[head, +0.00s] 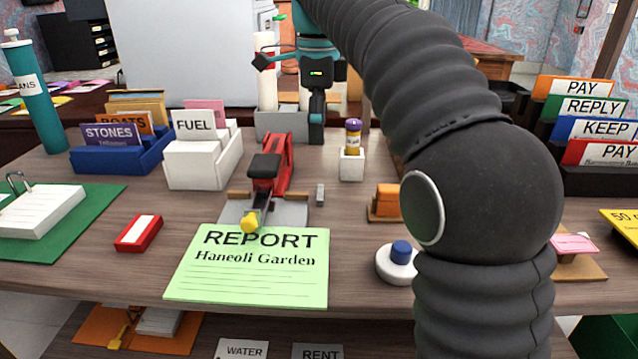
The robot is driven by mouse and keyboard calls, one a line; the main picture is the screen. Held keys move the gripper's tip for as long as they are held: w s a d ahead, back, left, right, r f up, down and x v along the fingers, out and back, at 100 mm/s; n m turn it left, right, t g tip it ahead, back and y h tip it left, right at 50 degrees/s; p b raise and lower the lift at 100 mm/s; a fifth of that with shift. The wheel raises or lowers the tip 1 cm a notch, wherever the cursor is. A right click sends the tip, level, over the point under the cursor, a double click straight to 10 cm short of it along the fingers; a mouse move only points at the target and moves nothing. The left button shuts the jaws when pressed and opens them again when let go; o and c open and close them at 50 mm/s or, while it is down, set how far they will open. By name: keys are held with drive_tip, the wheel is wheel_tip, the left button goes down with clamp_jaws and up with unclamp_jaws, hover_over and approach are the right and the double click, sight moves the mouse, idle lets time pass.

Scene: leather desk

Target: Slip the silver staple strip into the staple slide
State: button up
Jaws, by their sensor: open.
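The silver staple strip (320,194) is a small grey bar lying on the desk, just right of the stapler. The red and black stapler (271,168) stands open on a grey base plate (292,213). Its staple slide (257,203) points toward the front, with a yellow piece (250,221) at its near end. My gripper (316,128), teal and black, hangs behind and to the right of the stapler, well apart from the strip. It is open, seen nearly edge-on, with nothing visible in it. The inside of the slide is too small to make out.
A green REPORT sheet (248,267) lies in front of the stapler. A white holder (351,165) with a purple-capped bottle stands to the right of my gripper. White (203,163) and blue (115,158) card boxes stand left. My arm hides part of the right side.

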sight(318, 192)
wheel_tip(318, 192, down, 13)
drive_tip(key=shift+r+b, duration=0.15)
drive_tip(key=shift+b, duration=0.3)
drive_tip(key=c, duration=1.1)
drive_tip(key=shift+r, duration=0.1)
